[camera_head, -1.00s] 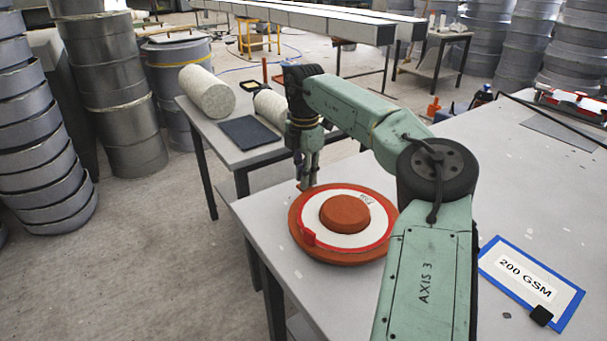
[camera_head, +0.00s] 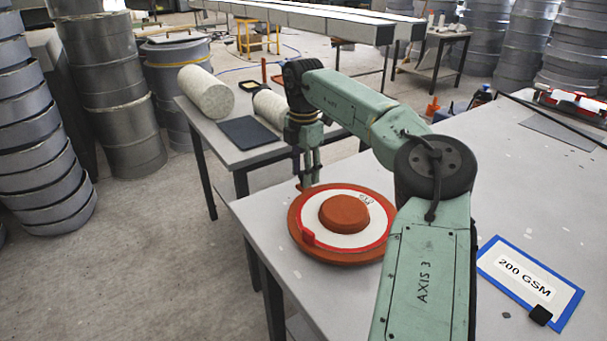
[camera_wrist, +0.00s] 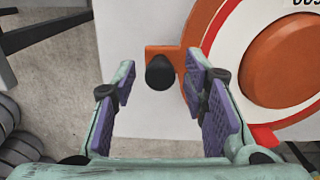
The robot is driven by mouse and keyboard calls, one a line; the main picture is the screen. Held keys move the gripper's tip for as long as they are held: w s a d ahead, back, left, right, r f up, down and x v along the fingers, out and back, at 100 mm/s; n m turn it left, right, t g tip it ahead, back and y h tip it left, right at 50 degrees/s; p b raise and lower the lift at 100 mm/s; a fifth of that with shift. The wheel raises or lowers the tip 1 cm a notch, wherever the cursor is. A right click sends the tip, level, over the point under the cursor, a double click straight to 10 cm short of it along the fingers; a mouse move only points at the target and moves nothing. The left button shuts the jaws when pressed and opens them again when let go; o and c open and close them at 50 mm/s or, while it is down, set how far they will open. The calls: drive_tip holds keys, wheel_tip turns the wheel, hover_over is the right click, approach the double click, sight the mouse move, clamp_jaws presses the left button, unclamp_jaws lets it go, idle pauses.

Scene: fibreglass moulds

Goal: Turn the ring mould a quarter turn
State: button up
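The ring mould (camera_head: 297,233) is an orange disc with a white ring, a thin red border and a raised orange centre. It lies flat near the table's left edge. A red tab (camera_head: 308,239) sits on its near left border. In the wrist view the mould (camera_wrist: 188,92) fills the upper right, with an orange lug bearing a black knob (camera_wrist: 160,72) jutting from its rim. My gripper (camera_head: 308,184) points down at the mould's far left edge. In the wrist view my gripper (camera_wrist: 160,90) is open, its purple pads apart either side of the knob, not visibly touching it.
The mould rests on a grey table (camera_head: 500,170). A blue-edged "200 GSM" card (camera_head: 528,280) lies at its right front. A second table behind holds a pale roll (camera_head: 207,91) and a dark mat (camera_head: 248,133). The tabletop right of my arm is mostly clear.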

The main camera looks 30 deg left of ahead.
wheel_tip(320, 180, up, 11)
idle(0.3)
drive_tip(key=shift+f, duration=0.1)
idle(0.4)
